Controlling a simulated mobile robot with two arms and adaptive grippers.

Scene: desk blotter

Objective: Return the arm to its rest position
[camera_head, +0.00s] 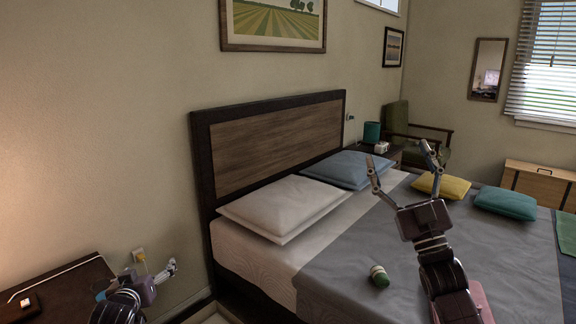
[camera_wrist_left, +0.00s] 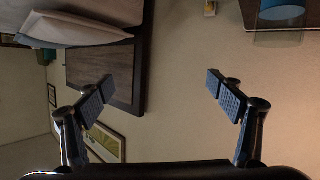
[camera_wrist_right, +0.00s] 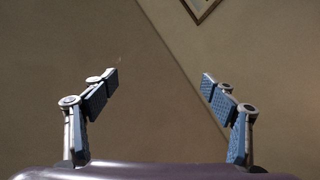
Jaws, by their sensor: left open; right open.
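My right gripper (camera_head: 399,160) is raised above the bed in the head view, its two fingers spread and pointing up. In the right wrist view the right gripper (camera_wrist_right: 158,80) is open and empty, with only bare wall between and beyond its fingers. My left gripper (camera_head: 168,268) is low at the left of the head view, near the dark bedside table. In the left wrist view the left gripper (camera_wrist_left: 160,84) is open with nothing between its fingers.
The bed's headboard (camera_head: 270,145) stands between the arms. The bed holds a white pillow (camera_head: 280,207), a blue pillow (camera_head: 348,169), yellow (camera_head: 441,186) and teal (camera_head: 505,203) cushions, and a small green-white object (camera_head: 379,276). A dark bedside table (camera_head: 75,290) is at lower left.

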